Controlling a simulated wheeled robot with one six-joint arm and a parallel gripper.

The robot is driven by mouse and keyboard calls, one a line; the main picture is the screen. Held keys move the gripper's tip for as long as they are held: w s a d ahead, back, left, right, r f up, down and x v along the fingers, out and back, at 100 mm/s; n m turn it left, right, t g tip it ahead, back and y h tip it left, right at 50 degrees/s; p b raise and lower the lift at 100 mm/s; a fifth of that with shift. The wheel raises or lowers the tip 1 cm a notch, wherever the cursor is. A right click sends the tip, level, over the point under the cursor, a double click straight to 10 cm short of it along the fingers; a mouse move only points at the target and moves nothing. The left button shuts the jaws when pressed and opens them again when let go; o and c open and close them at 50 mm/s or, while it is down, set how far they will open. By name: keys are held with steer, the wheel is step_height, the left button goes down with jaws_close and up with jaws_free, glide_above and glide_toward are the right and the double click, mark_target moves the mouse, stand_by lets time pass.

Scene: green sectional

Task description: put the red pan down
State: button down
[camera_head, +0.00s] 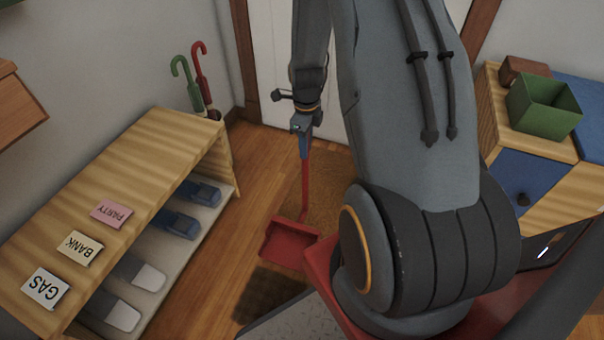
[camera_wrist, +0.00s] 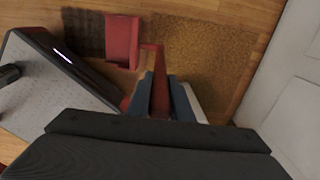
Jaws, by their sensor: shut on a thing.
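The red pan is a dustpan with a long upright handle. Its scoop (camera_head: 288,243) is low over the wood floor in the head view, beside the brown mat. In the wrist view the scoop (camera_wrist: 122,40) shows above and left of my fingers. My gripper (camera_head: 304,142) is shut on the upper part of the red handle; its fingers also show in the wrist view (camera_wrist: 165,98). I cannot tell whether the scoop touches the floor. Part of the handle is hidden between the fingers.
A wooden shoe shelf (camera_head: 150,150) with cards on top and shoes inside stands at left. Green and red umbrellas (camera_head: 190,75) stand behind it. A brown mat (camera_head: 335,185) lies before the white door (camera_head: 270,60). A cabinet (camera_head: 530,140) with a green box (camera_head: 543,106) stands at right.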

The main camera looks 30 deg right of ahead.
steer(key=shift+f+b, duration=0.5)
steer(key=shift+f, duration=2.65)
steer(key=c, duration=1.6)
jaws_free()
